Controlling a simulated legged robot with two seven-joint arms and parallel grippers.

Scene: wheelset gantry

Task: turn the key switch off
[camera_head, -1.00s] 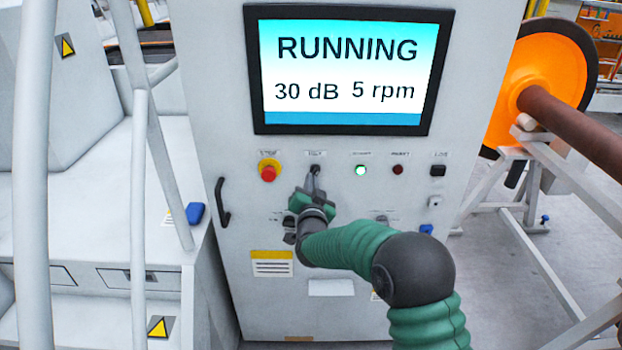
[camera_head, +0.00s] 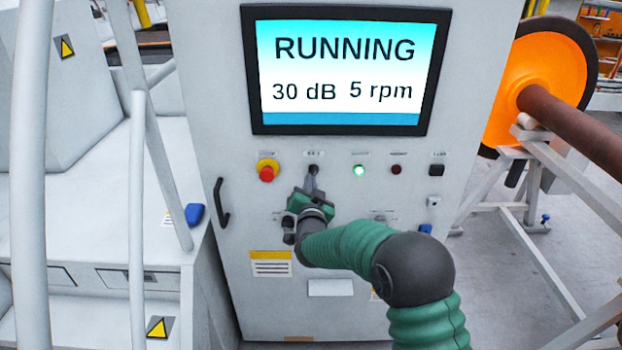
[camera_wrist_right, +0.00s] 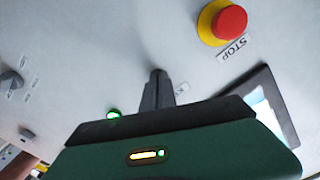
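The key switch (camera_head: 313,168) is a small dark knob on the white cabinet, between the red stop button (camera_head: 267,172) and a lit green lamp (camera_head: 359,170). My right gripper (camera_head: 313,181) is at it from below; its green body shows at the end of my arm. In the wrist view the two dark fingers of my right gripper (camera_wrist_right: 157,88) are close together and reach the panel beside the key label. They cover the key, so its angle cannot be read. The screen (camera_head: 343,75) reads RUNNING, 30 dB, 5 rpm. My left gripper is out of view.
The red stop button (camera_wrist_right: 230,19) on its yellow ring is close to my right gripper. A dark lamp (camera_head: 396,169) and a black switch (camera_head: 437,170) are to the right. A black handle (camera_head: 222,203) juts out at the left. An orange wheel (camera_head: 540,75) stands farther right.

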